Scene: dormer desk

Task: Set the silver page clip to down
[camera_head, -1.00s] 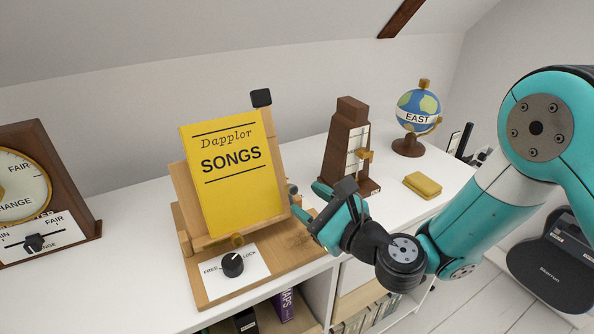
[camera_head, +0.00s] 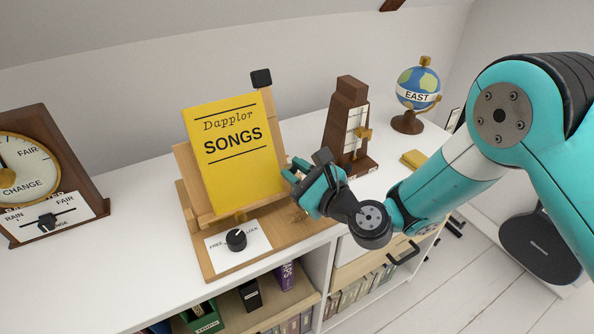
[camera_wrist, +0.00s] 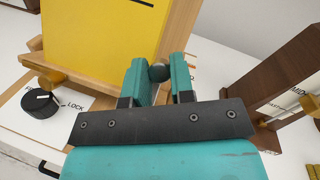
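The yellow songbook (camera_head: 238,165) leans on a wooden stand (camera_head: 200,262). A round grey knob at the stand's right side, apparently the silver page clip (camera_wrist: 159,73), shows in the wrist view. In the head view my gripper (camera_head: 292,171) is at the book's right edge and covers the clip.
A black FREE/LOCK dial (camera_head: 236,240) is on the stand's base, below a brass clip (camera_head: 240,216). A brown metronome-like box (camera_head: 347,125) stands close on the right, with a globe (camera_head: 418,90) beyond. A weather dial (camera_head: 40,180) is at far left.

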